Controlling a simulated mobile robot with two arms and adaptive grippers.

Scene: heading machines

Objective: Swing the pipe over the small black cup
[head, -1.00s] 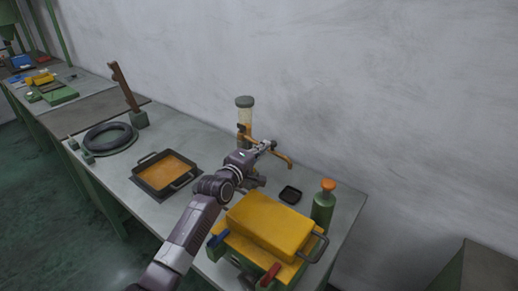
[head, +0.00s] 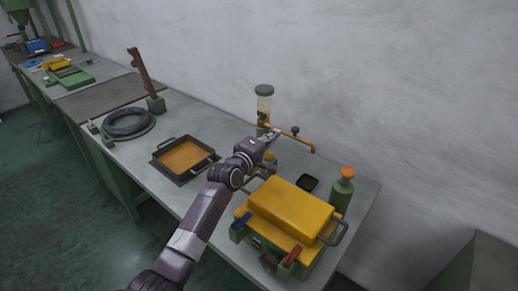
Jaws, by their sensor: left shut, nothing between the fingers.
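The pipe (head: 301,143) is a thin orange tube running right from an orange stand with a clear, grey-capped container (head: 264,100). Its bent tip appears above the small black cup (head: 308,183) in the head view; I cannot tell whether it is straight over it. The cup sits on the grey bench behind the yellow box. My left gripper (head: 272,136) is shut and empty, just left of the pipe's dark knob and near the stand; I cannot tell whether it touches the pipe. My right gripper is out of view.
A yellow box (head: 292,208) on a green machine stands in front of the cup. A green bottle with an orange cap (head: 342,190) is right of the cup. A dark tray (head: 184,157) and black ring (head: 128,122) lie left. The wall is close behind.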

